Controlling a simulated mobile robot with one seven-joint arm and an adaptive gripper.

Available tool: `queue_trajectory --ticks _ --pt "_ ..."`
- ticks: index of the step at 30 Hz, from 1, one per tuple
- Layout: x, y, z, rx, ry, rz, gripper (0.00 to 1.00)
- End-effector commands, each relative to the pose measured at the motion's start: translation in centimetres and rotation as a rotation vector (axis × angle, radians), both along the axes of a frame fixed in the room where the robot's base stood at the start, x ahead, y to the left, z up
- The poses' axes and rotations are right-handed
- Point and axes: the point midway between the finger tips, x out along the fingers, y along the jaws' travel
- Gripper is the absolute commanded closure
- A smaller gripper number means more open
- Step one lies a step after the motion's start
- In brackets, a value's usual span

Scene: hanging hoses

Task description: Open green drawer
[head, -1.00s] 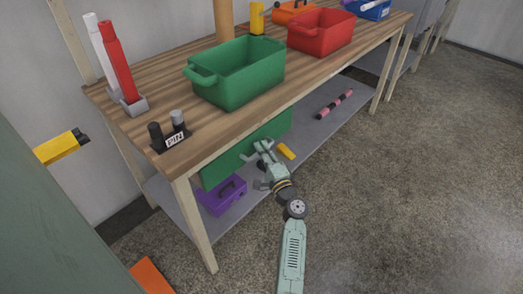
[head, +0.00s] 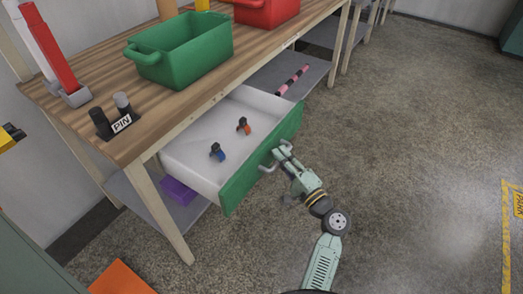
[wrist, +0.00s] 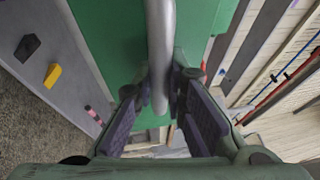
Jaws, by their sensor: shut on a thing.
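The green drawer (head: 240,180) under the wooden workbench stands pulled out, with its green front towards me and its white inside showing. A blue-and-black item (head: 217,151) and an orange-and-black item (head: 243,125) lie on its floor. My gripper (head: 279,156) is at the drawer front, shut on the grey bar handle (head: 266,168). In the wrist view the handle (wrist: 160,45) runs down between the two fingers (wrist: 160,100), in front of the green panel (wrist: 110,35).
A green bin (head: 180,50) and a red bin (head: 265,12) stand on the workbench (head: 140,95). A purple box (head: 180,192) sits on the lower shelf, partly hidden by the drawer. The floor to the right is clear.

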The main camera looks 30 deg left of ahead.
Motion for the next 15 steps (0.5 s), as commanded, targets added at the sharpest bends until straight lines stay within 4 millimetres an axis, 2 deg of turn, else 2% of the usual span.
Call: queue_trajectory --ticks 1,6,15 --pt "-0.1 -1.1 -0.3 -0.001 0.003 -0.001 1.00" --pt "-0.3 -3.5 -0.2 0.000 0.002 -0.001 1.00" --pt "-0.5 -5.2 -0.1 0.000 0.003 0.004 1.00"
